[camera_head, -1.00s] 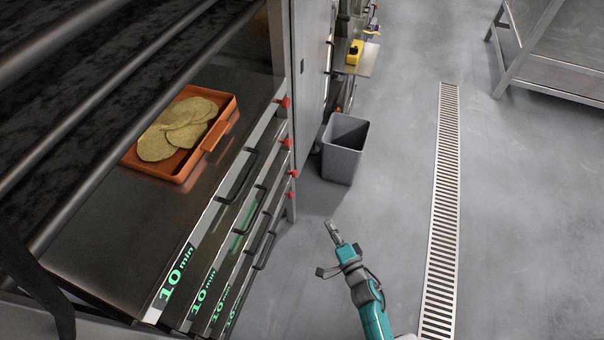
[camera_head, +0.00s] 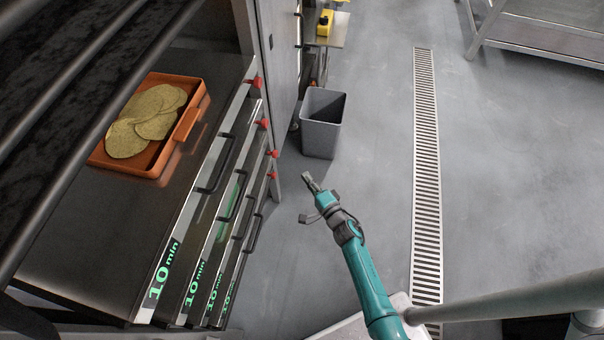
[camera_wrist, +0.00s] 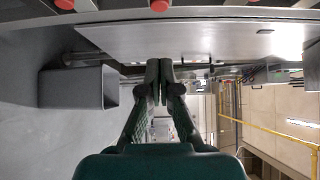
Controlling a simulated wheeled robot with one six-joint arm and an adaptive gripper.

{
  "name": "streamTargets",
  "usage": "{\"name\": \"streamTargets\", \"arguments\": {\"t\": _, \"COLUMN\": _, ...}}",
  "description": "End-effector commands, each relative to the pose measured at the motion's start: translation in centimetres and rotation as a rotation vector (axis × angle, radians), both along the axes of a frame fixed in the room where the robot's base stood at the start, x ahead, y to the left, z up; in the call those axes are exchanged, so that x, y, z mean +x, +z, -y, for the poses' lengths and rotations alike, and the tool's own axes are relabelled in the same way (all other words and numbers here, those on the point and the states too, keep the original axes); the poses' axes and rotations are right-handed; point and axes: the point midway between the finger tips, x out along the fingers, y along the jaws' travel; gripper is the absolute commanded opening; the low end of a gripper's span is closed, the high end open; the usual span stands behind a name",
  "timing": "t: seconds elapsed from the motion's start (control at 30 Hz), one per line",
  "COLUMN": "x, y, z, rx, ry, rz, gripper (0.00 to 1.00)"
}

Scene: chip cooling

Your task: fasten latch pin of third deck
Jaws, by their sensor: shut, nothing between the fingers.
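Several stacked metal decks show on the left, each with a black handle, a green "10 min" label and a red latch pin at its far front corner. Counted from the top, the third red pin (camera_head: 272,153) lies just above the lowest one (camera_head: 272,175). I cannot tell whether it is fastened. My gripper (camera_head: 310,181) is shut and empty, in free air to the right of the pins, touching none. In the wrist view its fingertips (camera_wrist: 159,66) are together. Red pins (camera_wrist: 159,6) line the top edge there.
An orange tray (camera_head: 195,112) of chips sits on the top deck. A grey bin (camera_head: 320,137) stands on the floor beyond the gripper. A floor grate (camera_head: 427,180) runs at right, and a metal table (camera_head: 535,55) stands far right. The floor between is clear.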

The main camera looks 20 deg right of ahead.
Motion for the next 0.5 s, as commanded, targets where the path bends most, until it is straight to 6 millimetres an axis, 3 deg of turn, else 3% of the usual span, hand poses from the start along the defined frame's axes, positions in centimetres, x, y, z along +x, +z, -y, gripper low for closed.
{"name": "streamTargets", "arguments": {"t": 0.5, "x": 8.6, "y": 0.0, "z": -2.0, "rx": 0.002, "ry": 0.003, "rz": -0.001, "gripper": 0.00}}
